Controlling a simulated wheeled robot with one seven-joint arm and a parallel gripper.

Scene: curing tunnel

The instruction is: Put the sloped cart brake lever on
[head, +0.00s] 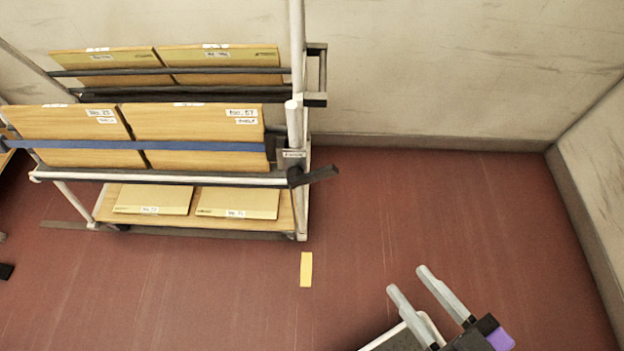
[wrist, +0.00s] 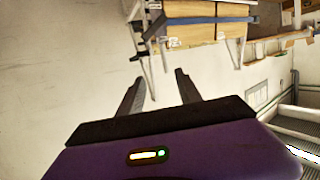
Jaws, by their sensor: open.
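The sloped cart (head: 165,178) stands at the left in the head view, with boards leaning on its tilted shelves and flat ones on its bottom shelf. My gripper (head: 408,278) is at the lower right, open and empty, well apart from the lever. In the wrist view my two fingers (wrist: 158,92) are spread with nothing between them, and part of the cart (wrist: 190,32) shows beyond. I cannot make out the lever there.
A yellow floor mark (head: 306,270) lies in front of the cart's right corner. The red floor (head: 440,210) right of the cart is clear up to the walls. A blue strap (head: 200,146) crosses the cart's front boards. Shelving (wrist: 275,45) shows at the wrist view's right.

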